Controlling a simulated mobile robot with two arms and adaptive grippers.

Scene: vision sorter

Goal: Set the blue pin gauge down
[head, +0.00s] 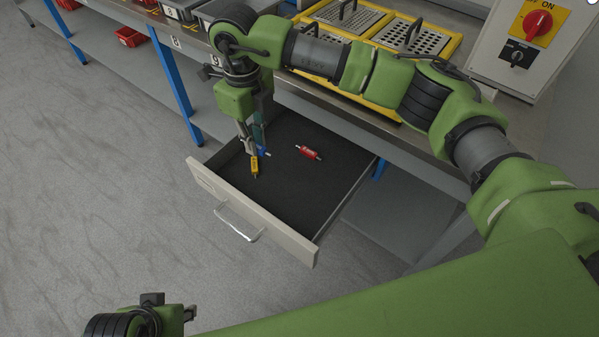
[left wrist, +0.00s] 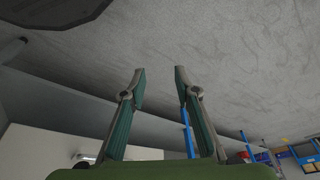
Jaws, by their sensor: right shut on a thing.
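The blue pin gauge (head: 264,152) shows at the fingertips of my right gripper (head: 254,148), low inside the open drawer (head: 252,211). The gripper points down and is shut on it, hiding part of it. I cannot tell whether the gauge touches the drawer floor. A yellow pin gauge (head: 254,166) is just in front of the fingertips. A red pin gauge (head: 309,153) lies on the dark drawer floor to the right. My left gripper (left wrist: 160,72) is open and empty, over the floor in the left wrist view.
The drawer's front panel and handle (head: 238,223) face the open floor. The workbench (head: 335,110) is behind, with yellow-framed trays (head: 455,47) on it. A control box with a red switch (head: 538,22) stands at the back right. The drawer's right half has free room around the red gauge.

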